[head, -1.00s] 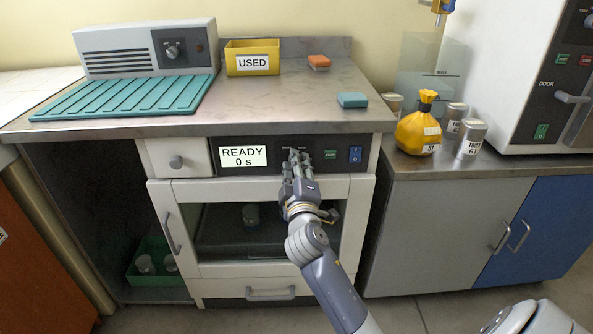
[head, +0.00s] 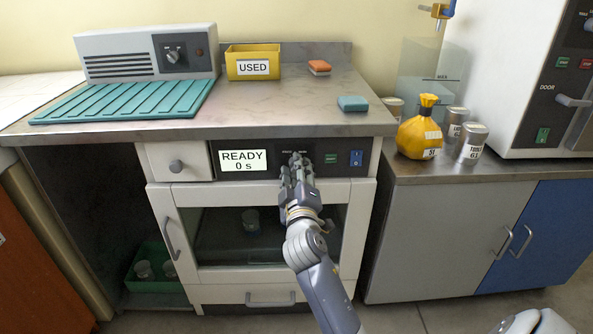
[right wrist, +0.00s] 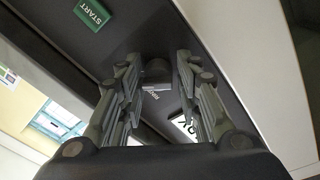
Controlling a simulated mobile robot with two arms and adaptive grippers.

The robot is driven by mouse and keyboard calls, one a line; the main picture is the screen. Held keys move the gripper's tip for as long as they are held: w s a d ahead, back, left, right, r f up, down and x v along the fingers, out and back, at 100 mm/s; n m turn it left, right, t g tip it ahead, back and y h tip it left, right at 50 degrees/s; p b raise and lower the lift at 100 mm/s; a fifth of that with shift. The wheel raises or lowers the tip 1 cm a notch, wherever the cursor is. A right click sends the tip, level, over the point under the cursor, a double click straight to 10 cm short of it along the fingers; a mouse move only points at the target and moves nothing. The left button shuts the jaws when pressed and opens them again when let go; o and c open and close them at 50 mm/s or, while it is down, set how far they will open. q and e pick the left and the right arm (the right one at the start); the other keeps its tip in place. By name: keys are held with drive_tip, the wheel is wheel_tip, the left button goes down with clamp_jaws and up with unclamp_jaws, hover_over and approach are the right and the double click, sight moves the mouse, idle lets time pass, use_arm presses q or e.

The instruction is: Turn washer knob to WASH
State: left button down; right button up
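The washer's dark control panel (head: 265,158) is in the cabinet front under the counter, with a lit display (head: 243,160) reading READY 0 s. My right gripper (head: 297,163) is at the panel, right of the display, and hides the knob in the head view. Pale lettering shows beside the knob, too small to read surely. My left gripper is in neither view.
A green START button (right wrist: 91,14) and a blue switch (head: 357,158) are right of the knob. The washer's glass door (head: 185,235) below is shut. A yellow USED bin (head: 253,50) and two sponges stand on the counter, whose front edge overhangs the panel.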

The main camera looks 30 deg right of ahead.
idle(0.3)
drive_tip(key=v, duration=0.7)
drive_tip(key=shift+s+a, duration=0.15)
drive_tip(key=shift+s, duration=0.05)
idle(0.3)
